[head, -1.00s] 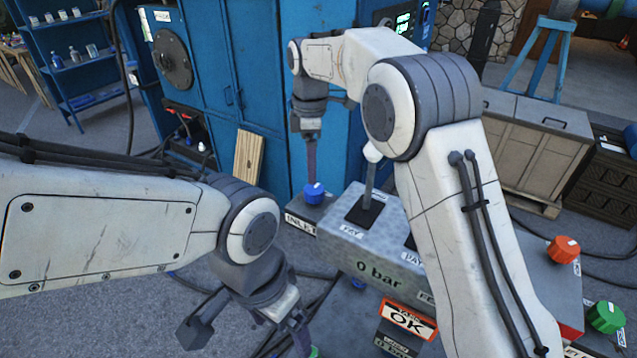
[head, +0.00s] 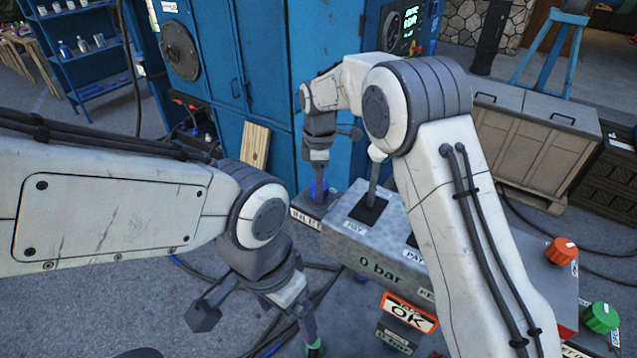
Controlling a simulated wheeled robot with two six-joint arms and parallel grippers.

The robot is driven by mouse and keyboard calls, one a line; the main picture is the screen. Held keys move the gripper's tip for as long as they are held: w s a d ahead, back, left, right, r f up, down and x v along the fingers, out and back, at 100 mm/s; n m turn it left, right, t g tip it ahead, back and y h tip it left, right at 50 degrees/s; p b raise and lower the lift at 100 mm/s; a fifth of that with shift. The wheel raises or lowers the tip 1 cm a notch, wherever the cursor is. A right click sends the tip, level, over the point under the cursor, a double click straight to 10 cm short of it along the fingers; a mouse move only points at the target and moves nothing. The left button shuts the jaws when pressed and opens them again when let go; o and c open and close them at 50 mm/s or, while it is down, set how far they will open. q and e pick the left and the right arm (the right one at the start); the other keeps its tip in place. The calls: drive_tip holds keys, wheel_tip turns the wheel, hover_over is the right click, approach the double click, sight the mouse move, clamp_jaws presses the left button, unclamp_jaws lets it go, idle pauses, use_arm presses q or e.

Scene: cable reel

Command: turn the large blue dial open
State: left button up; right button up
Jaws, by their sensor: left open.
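The large blue dial (head: 325,190) sits on the grey base labelled INLET, at the left end of the grey valve box (head: 370,262). My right gripper (head: 318,182) points down at the dial, and its finger overlaps the dial and hides part of it. I cannot tell whether it touches or grips the dial, or how wide its jaws are. My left gripper (head: 309,336) is open, low at the bottom of the picture, just above a green part (head: 315,349) that is mostly hidden.
An orange knob (head: 562,251) and a green knob (head: 600,317) stand at the right. The box reads 0 bar, and an orange OK sign (head: 408,312) is in front. A lever (head: 374,182) rises near the dial. A blue cabinet (head: 250,60) stands behind; hoses cross the floor.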

drive_tip(key=shift+c, duration=0.7)
drive_tip(key=shift+m, duration=0.4)
drive_tip(key=m, duration=0.3)
drive_tip(key=shift+w+m, duration=0.1)
drive_tip(key=shift+m, duration=0.3)
drive_tip(key=m, duration=0.4)
drive_tip(key=shift+r+m, duration=0.1)
drive_tip(key=shift+m, duration=0.2)
drive_tip(key=m, duration=0.8)
drive_tip(key=shift+w, duration=0.1)
drive_tip(key=shift+m, duration=0.5)
